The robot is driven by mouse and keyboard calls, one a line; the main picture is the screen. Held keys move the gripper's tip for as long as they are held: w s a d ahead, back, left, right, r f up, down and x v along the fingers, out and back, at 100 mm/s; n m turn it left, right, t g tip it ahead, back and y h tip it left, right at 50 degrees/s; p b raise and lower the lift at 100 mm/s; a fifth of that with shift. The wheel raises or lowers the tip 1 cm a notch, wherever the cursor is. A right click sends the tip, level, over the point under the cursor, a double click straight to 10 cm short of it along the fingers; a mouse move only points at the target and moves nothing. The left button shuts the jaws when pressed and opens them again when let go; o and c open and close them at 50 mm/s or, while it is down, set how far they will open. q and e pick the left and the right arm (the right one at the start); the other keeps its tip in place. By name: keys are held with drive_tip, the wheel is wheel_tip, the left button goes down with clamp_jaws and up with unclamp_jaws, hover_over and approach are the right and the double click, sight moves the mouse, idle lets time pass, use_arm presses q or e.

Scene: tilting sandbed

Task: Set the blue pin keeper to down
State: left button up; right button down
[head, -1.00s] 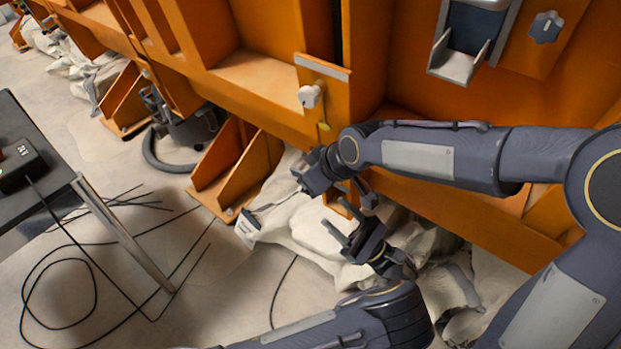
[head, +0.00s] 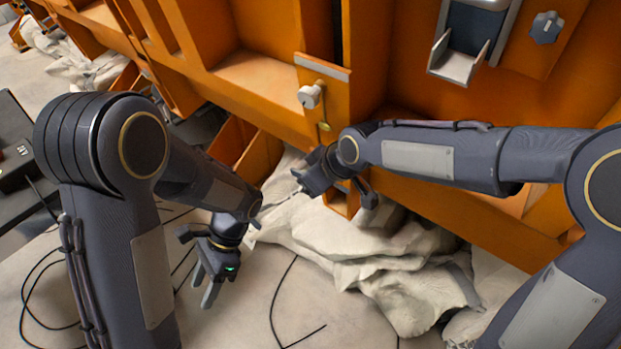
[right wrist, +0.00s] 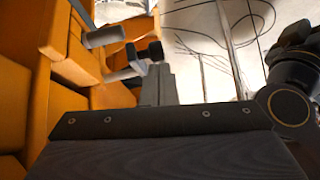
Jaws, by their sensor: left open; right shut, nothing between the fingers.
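No part clearly reads as a blue pin keeper. A dark blue-grey knob (head: 546,27) sits on an orange plate at the upper right in the head view. A whitish round knob (head: 310,96) sticks out of another orange plate at the centre, with a small yellowish piece (head: 324,127) below it. My right gripper (head: 299,180) is shut and empty, below that knob and in front of the orange frame. Its fingers (right wrist: 157,85) show in the right wrist view, near a grey cylinder (right wrist: 105,37). My left gripper (head: 206,286) is open and empty, low over the floor.
The orange frame (head: 260,75) fills the back. A grey bracket (head: 459,62) is fixed to it at the upper right. Crumpled pale sacks (head: 400,275) lie beneath. Black cables (head: 290,320) lie on the floor, and a dark table (head: 15,125) stands at left.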

use_arm(q)
drive_tip(key=s+d+r+n+t+h, duration=0.1)
drive_tip(key=s+r+n+t+h, duration=0.1)
drive_tip(key=r+n+t+h, duration=0.35)
drive_tip(key=s+d+r+n+t+h, duration=0.1)
drive_tip(key=s+r+n+t+h, duration=0.2)
drive_tip(key=r+n+t, duration=0.5)
wheel_tip(320, 180, down, 15)
drive_tip(key=g+b, duration=0.1)
drive_tip(key=b, duration=1.5)
drive_tip(key=shift+b, duration=0.3)
use_arm(e)
wheel_tip(320, 180, down, 7)
drive_tip(key=d+t+y, duration=0.1)
drive_tip(key=d+y, duration=0.1)
drive_tip(key=shift+d+n+t+y, duration=0.15)
drive_tip(key=shift+n+t+y, duration=0.15)
drive_tip(key=shift+y, duration=0.1)
use_arm(q)
drive_tip(key=shift+f, duration=0.1)
